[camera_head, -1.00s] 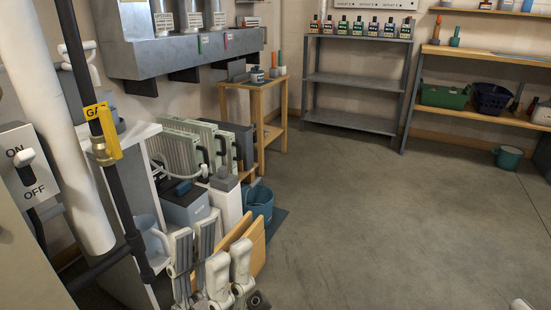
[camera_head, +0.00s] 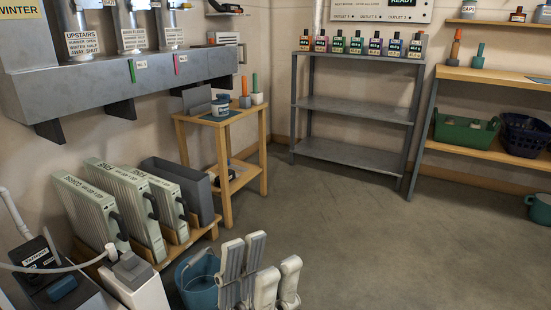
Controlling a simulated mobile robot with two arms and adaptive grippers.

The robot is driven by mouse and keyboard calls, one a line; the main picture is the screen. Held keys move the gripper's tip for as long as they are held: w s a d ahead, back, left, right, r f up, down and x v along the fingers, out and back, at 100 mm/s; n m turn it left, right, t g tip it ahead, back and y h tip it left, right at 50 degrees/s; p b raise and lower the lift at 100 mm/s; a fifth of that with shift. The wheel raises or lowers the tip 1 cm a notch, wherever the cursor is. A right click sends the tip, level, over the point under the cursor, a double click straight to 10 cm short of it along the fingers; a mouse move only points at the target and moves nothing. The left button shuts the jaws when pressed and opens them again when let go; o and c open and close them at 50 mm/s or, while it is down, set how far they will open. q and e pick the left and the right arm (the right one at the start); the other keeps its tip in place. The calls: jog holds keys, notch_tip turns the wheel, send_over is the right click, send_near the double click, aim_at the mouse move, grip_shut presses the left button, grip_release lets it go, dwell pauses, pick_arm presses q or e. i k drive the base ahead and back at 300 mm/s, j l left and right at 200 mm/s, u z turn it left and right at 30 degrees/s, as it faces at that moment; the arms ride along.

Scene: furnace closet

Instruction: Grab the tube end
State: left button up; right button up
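A pale thin tube (camera_head: 65,270) curves in from the left edge in the lower left of the head view. Its right-hand stretch reaches a white box with a grey cap (camera_head: 132,269); I cannot tell whether it is joined there. Which part is the tube's free end is not clear. My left gripper (camera_head: 262,258), white and grey, rises from the bottom edge, right of the blue bucket. Its fingers look apart, with nothing seen between them. It is well to the right of the tube and not touching it. My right gripper is out of view.
A blue bucket (camera_head: 197,282) stands between the white box and my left gripper. Several pale panels (camera_head: 135,205) stand in a wooden rack behind. A small wooden table (camera_head: 221,121) and a grey shelf (camera_head: 352,105) are further back.

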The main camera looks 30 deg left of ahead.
aim_at(112, 254)
jog(key=i+u, duration=0.35)
jog(key=i+l+u, duration=0.15)
jog(key=i+u, duration=0.2)
jog(key=i, duration=0.15)
jog(key=i+l+u, duration=0.35)
jog(key=i+u, duration=0.15)
jog(key=u, duration=0.3)
jog(key=i+u, duration=0.15)
jog(key=u, duration=0.35)
jog(key=i+l+u, duration=0.15)
jog(key=u, duration=0.3)
jog(key=i+l+u, duration=0.1)
jog(key=u, duration=0.4)
jog(key=i+l+u, duration=0.15)
jog(key=u, duration=0.25)
jog(key=i+l+u, duration=0.2)
jog(key=u, duration=0.2)
jog(key=i+l+u, duration=0.15)
jog(key=l+u, duration=0.25)
jog(key=j, duration=0.1)
